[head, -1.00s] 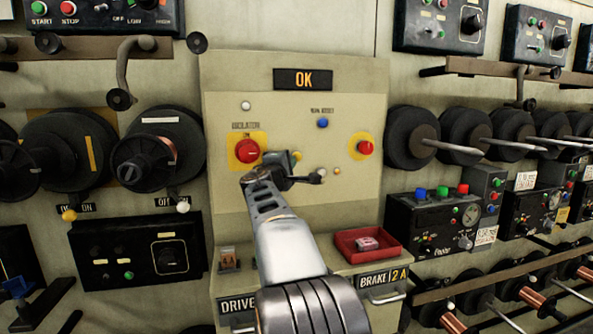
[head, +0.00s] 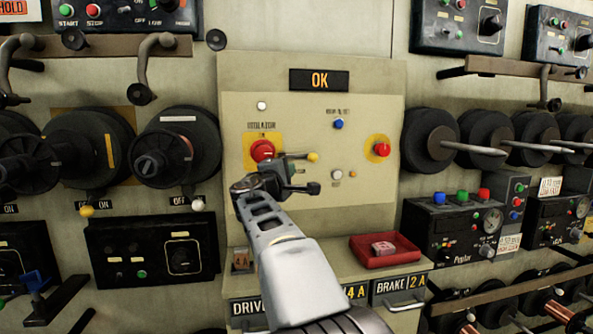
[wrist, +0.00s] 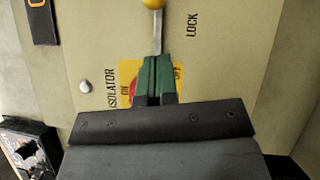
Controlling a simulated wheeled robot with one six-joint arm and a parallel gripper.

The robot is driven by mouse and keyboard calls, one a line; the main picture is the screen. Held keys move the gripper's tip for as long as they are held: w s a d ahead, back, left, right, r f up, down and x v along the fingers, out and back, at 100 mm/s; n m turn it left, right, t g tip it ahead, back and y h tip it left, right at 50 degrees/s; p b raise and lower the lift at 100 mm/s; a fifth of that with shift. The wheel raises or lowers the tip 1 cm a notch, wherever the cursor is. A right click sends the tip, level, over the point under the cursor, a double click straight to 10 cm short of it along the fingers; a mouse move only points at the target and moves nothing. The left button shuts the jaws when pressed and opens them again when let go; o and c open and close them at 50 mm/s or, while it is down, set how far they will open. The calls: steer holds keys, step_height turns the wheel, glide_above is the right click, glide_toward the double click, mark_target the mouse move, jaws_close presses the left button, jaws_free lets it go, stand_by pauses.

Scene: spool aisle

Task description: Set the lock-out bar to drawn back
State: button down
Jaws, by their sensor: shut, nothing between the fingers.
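The lock-out bar (wrist: 158,33) is a thin metal bar ending in a yellow ball. In the wrist view it runs up from my fingertips beside the word LOCK. In the head view its yellow ball (head: 313,156) shows right of the red isolator knob (head: 262,150). My gripper (wrist: 157,62) is shut and empty, its green-faced fingers together, in line with the bar. They cover the bar's near end and much of the isolator's yellow plate (wrist: 128,70). I cannot tell whether they touch the bar. In the head view my gripper (head: 292,168) is at the panel.
The panel (head: 360,210) has an OK display (head: 319,79), a blue button (head: 338,124) and a second red button (head: 382,149). Below is a red tray (head: 385,252) on a ledge. Spools (head: 176,147) project from the wall on both sides.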

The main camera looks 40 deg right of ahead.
steer(key=r+v, duration=0.1)
steer(key=v, duration=0.5)
steer(key=shift+a+f, duration=0.35)
steer(key=shift+f, duration=0.2)
steer(key=shift+s, duration=0.1)
